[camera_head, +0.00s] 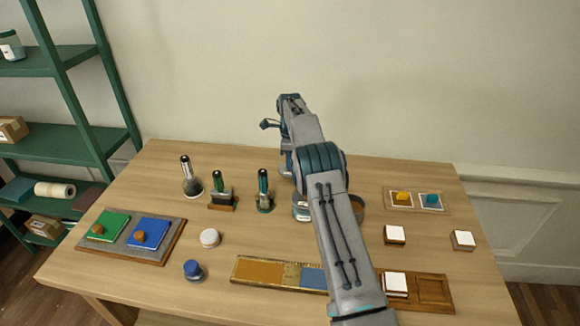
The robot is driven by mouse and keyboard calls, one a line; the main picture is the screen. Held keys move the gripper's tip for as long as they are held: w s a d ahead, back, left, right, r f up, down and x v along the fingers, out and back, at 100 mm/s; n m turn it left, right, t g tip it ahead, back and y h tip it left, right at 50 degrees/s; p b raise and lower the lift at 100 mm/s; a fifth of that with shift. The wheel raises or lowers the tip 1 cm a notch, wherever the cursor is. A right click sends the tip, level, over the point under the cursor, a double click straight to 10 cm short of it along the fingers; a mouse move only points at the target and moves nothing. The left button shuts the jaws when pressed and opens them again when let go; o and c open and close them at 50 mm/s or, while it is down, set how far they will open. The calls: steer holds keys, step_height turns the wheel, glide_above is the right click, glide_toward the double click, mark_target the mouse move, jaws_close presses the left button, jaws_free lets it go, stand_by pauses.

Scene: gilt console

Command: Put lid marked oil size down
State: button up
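I cannot read any lid marking, so I cannot tell which lid is marked oil size. A round white lid-like piece (210,238) lies on the table left of centre. A blue round knobbed piece (193,269) sits in front of it. A jar (300,210) stands partly hidden behind my arm, and a brown-rimmed round container (358,208) shows just right of the arm. My gripper (287,162) is at the far end of my arm, above the back middle of the table. Its fingers are mostly hidden by the arm, and whether it holds anything does not show.
Upright dark-handled tools (264,190) stand at the back left. A grey board (123,252) holds green and blue blocks. A long tray (245,268) lies in front, partly behind my arm. White-topped blocks (394,235) and a wooden tray (435,290) are at right. Green shelving (65,145) stands left.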

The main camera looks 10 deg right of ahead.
steer(key=shift+f+p, duration=0.45)
steer(key=shift+f, duration=1.7)
steer(key=o, duration=1)
steer(key=shift+c, duration=0.2)
steer(key=shift+r, duration=0.1)
